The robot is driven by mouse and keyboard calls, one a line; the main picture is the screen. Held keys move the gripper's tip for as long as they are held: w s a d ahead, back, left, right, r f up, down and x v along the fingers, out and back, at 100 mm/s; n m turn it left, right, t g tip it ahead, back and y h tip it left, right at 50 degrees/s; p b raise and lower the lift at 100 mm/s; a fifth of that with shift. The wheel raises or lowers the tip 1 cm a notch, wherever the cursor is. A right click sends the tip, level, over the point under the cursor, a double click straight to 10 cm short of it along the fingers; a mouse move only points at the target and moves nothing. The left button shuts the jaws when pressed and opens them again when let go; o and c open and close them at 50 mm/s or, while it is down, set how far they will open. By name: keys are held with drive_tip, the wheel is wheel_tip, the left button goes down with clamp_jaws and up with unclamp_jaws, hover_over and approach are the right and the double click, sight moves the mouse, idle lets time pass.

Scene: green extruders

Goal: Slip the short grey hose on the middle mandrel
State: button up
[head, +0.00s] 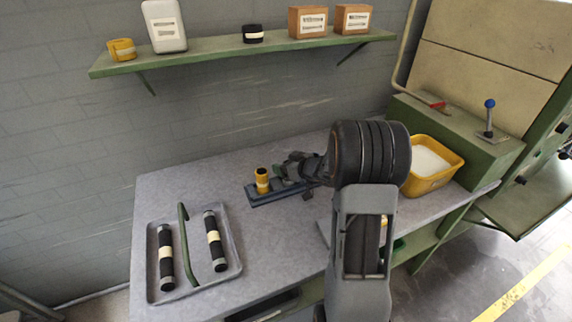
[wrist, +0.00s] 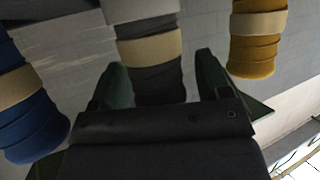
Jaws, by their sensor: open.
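My gripper (wrist: 163,72) is open, with one green-black finger on each side of the grey hose (wrist: 152,48). The hose is dark grey with a cream band and stands in the middle, between a blue banded hose (wrist: 30,120) and a yellow banded hose (wrist: 256,52). A lighter grey cylinder shows at the hose's upper end; I cannot tell whether it is the mandrel. Finger contact is unclear. In the head view my gripper (head: 291,168) is beside the yellow hose (head: 262,181) on the blue base (head: 264,197). My arm hides most of the base there.
A grey tray (head: 194,283) at the table's left holds two black banded cylinders (head: 166,257) and a green bar (head: 186,235). A yellow bin (head: 443,182) stands at the right by a green machine (head: 455,128). A shelf (head: 210,58) runs above. Table between tray and base is clear.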

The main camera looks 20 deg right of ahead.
drive_tip(key=shift+s+r, duration=0.1)
drive_tip(key=shift+r, duration=0.2)
drive_tip(key=s+d+r+m+g+h+p, duration=0.1)
drive_tip(key=s+d+r+m+h, duration=0.25)
drive_tip(key=s+r+h, duration=0.6)
drive_tip(key=s+a+f+g+y, duration=0.1)
drive_tip(key=s+a+g+y, duration=0.3)
drive_tip(key=s+a+g, duration=0.4)
drive_tip(key=s+a, duration=0.6)
drive_tip(key=s, duration=0.2)
drive_tip(key=shift+s+a+f+m+y, duration=0.15)
drive_tip(key=shift+s+a+m+y, duration=0.05)
drive_tip(key=shift+s+m+y, duration=0.15)
